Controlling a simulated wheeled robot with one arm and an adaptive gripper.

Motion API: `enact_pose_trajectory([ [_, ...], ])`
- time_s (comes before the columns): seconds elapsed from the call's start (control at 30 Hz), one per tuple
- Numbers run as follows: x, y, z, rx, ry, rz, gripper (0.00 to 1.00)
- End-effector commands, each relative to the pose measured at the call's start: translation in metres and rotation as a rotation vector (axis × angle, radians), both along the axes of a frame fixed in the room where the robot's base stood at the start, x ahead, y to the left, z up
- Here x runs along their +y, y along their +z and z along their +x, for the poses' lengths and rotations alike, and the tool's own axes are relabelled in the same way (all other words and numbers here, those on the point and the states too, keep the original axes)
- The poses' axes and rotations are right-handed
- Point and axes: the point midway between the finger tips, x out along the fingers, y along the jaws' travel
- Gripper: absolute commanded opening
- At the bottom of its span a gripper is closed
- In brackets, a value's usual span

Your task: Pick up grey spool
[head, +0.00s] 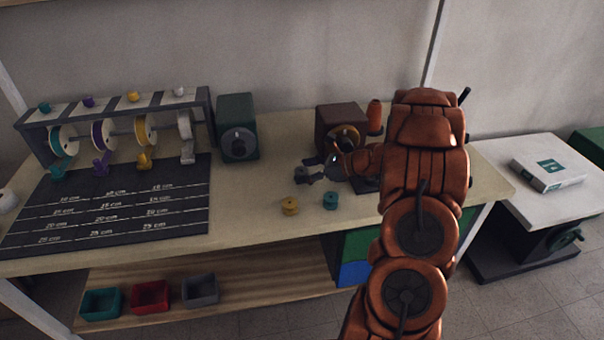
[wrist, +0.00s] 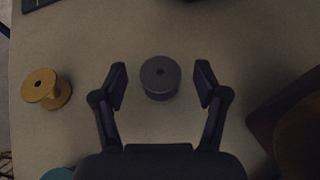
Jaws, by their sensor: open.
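The grey spool (wrist: 160,78) stands upright on the tabletop in the wrist view, its round top with a centre hole facing me. My gripper (wrist: 161,76) is open, with one finger on each side of the spool. A gap shows between the spool and each finger. The height of the fingers over the table is hard to judge. In the head view my gripper (head: 317,173) is low over the workbench, in front of the brown machine, and I cannot clearly tell the spool from the dark fingers there.
A yellow spool (wrist: 46,90) and a teal spool (head: 330,200) stand close by on the workbench (head: 262,180). The brown crank machine (head: 340,120) is just behind my gripper. A green machine (head: 237,127), a ribbon rack (head: 112,122) and a black measuring mat (head: 110,225) are to the left.

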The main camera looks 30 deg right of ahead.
Motion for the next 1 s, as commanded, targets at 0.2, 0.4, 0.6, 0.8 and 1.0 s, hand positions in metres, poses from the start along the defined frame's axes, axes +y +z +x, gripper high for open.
enact_pose_trajectory([
  [0.2,0.001,-0.001,0.0013,0.0,-0.001,0.0,0.73],
  [0.4,0.0008,-0.0011,0.0011,0.0,-0.001,0.0,0.57],
  [0.6,0.0007,-0.0011,0.0011,0.0,-0.001,0.0,0.36],
  [0.8,0.0007,-0.0011,0.001,0.001,-0.001,0.0,0.26],
  [1.0,0.0005,0.0004,0.0011,0.0,-0.001,0.0,0.26],
])
